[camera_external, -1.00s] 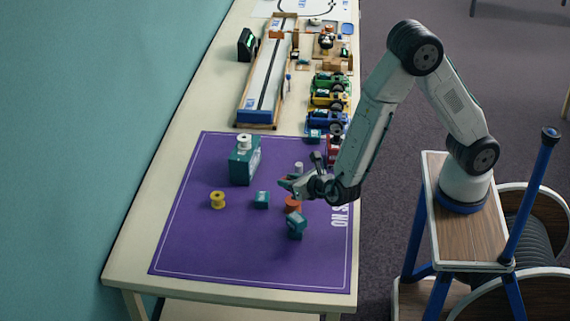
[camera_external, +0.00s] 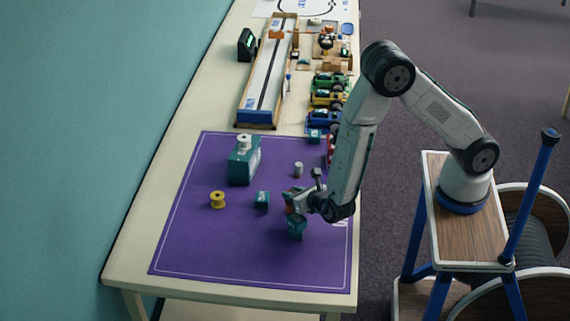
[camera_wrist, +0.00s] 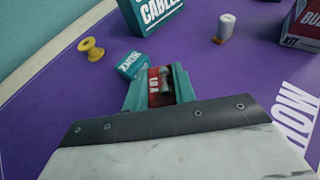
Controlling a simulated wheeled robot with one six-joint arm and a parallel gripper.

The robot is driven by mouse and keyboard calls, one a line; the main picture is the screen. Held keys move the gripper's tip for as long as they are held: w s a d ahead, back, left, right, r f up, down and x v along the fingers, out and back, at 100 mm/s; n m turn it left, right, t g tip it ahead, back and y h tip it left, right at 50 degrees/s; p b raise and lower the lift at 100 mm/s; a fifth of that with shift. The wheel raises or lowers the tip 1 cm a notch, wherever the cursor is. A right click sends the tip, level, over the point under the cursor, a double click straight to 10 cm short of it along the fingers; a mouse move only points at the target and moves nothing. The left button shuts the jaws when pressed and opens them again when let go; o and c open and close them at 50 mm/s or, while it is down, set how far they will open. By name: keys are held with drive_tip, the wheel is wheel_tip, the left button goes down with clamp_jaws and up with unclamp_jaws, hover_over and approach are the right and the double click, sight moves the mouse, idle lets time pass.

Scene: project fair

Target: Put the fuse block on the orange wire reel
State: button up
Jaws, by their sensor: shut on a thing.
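My gripper (camera_external: 293,211) is low over the right part of the purple mat. Its teal fingers also show in the wrist view (camera_wrist: 160,88). They are shut on a small red block with white lettering, which I take as the fuse block (camera_wrist: 154,92); a sliver of red shows between the fingers in the external view. I cannot make out a plainly orange wire reel. A pale cylinder (camera_external: 298,169) stands behind the gripper; in the wrist view it (camera_wrist: 227,26) has an orange-brown lower end.
A yellow spool (camera_external: 217,200) and a small teal block (camera_external: 262,199) are left of my gripper. A teal cables box (camera_external: 240,168) carries a white spool (camera_external: 243,142). A red kit box (camera_wrist: 299,28) is at the right. The mat's front (camera_external: 235,258) is clear.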

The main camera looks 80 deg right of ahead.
drive_tip(key=shift+f, duration=0.1)
drive_tip(key=o, duration=1)
